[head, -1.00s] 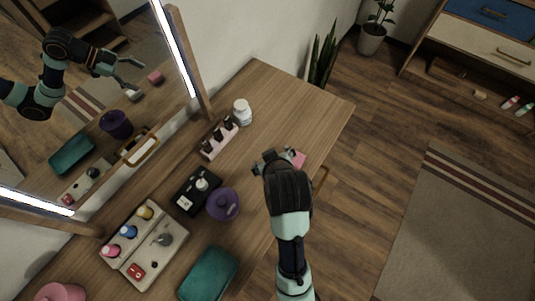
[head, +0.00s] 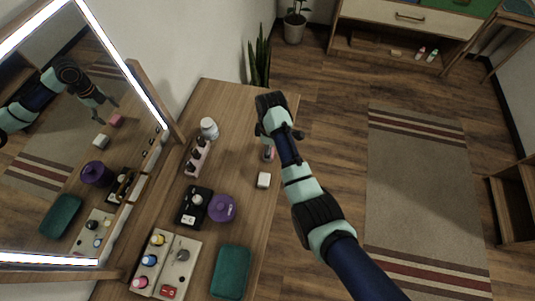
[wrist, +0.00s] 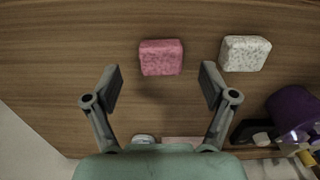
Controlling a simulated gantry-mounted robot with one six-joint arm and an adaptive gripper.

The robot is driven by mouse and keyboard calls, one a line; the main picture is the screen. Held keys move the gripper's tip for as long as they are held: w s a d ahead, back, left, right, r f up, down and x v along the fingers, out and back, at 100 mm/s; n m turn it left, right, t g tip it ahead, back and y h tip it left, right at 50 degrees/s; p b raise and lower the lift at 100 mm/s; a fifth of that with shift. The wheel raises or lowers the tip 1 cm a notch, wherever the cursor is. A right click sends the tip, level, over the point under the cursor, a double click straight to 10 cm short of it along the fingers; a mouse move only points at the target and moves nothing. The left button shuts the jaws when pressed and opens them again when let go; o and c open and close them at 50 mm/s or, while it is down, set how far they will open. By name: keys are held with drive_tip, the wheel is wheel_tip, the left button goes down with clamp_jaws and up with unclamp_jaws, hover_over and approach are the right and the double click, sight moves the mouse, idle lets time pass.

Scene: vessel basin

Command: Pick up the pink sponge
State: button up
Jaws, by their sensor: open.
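The pink sponge (wrist: 161,57) lies on the brown wooden tabletop in the wrist view, beyond my fingertips and roughly centred between them. My gripper (wrist: 161,86) is open and empty, one finger on each side, with bare wood showing between. In the head view my arm covers most of the sponge and the gripper; the mirror reflects the pink sponge below the raised gripper.
A white speckled sponge (wrist: 245,53) lies right of the pink one; it also shows in the head view (head: 264,180).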

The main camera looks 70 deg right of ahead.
wheel_tip(320, 180, down, 4)
drive_tip(key=shift+a+f+b, duration=0.1)
drive_tip(key=shift+b, duration=0.3)
drive_tip(key=c, duration=0.9)
drive_tip(key=shift+o, duration=0.2)
wheel_tip(320, 180, up, 20)
drive_tip(key=p, duration=0.9)
drive_tip(key=shift+p, duration=0.4)
